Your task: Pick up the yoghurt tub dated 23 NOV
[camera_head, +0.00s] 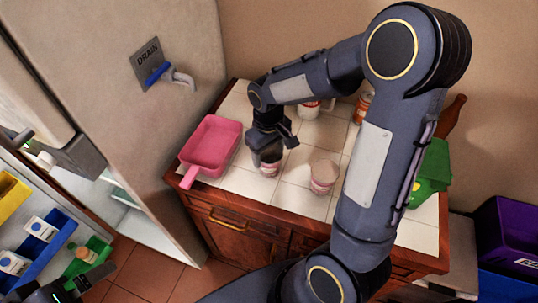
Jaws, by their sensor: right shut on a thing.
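My right gripper (268,155) reaches down over the tiled counter and is shut on a small pinkish-white yoghurt tub (269,170). The gripper hides the upper part of this tub. A second pink and white tub (322,178) stands on the tiles to the right, apart from the gripper. No date can be read on either tub.
A pink tray (212,146) lies at the counter's left end. A red and white container (309,109), an orange can (363,107) and a green container (431,172) stand farther back or right. An open fridge with coloured bins (45,252) is at the left.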

